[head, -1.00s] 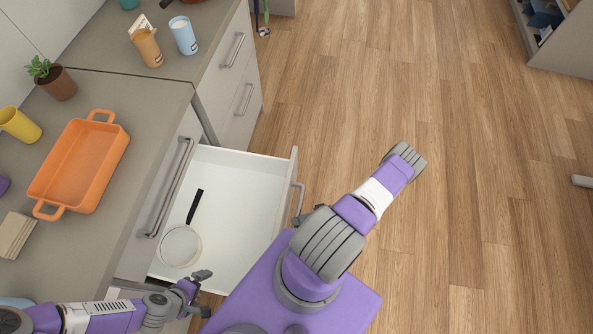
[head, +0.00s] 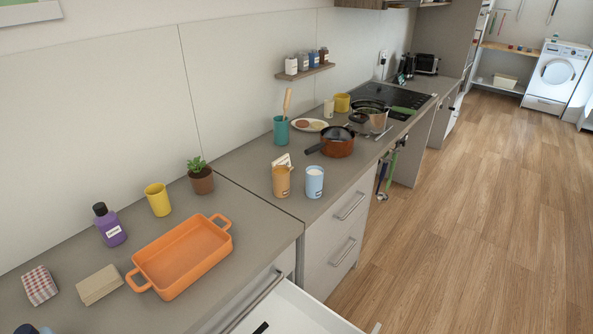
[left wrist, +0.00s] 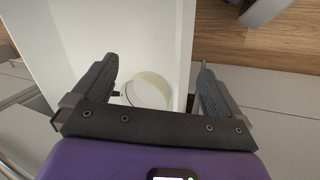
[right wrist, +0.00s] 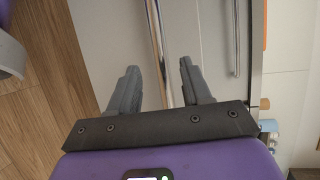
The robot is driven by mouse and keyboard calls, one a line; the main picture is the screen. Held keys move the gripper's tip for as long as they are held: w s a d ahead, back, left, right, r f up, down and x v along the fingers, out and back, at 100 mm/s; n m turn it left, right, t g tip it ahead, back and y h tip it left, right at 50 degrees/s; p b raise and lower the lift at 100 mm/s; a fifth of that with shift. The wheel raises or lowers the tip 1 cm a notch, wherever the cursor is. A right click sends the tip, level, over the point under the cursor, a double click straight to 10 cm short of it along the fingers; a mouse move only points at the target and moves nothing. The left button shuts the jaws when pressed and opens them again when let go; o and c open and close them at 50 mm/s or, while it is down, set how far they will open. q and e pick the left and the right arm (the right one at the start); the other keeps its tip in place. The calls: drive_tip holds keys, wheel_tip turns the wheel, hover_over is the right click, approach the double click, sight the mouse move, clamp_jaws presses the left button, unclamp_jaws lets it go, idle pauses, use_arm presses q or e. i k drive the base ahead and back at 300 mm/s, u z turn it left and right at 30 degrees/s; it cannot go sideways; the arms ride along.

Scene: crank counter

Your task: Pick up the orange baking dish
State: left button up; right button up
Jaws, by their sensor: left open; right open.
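The orange baking dish (head: 182,257) sits upright on the grey counter near its front edge in the head view, empty, with a loop handle at each end. Neither gripper shows in the head view now. In the left wrist view my left gripper (left wrist: 160,85) is open and empty, above the open white drawer with a round pale pan (left wrist: 147,91) in it. In the right wrist view my right gripper (right wrist: 158,75) is open and empty, facing a grey cabinet front with a metal bar handle (right wrist: 158,45). Neither gripper touches the dish.
The open drawer (head: 290,310) juts out below the counter. Around the dish stand a yellow cup (head: 158,200), a purple bottle (head: 109,225), a potted plant (head: 201,181) and a beige stack (head: 99,285).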

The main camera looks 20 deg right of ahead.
sight(169, 264)
drive_tip(key=k, duration=1)
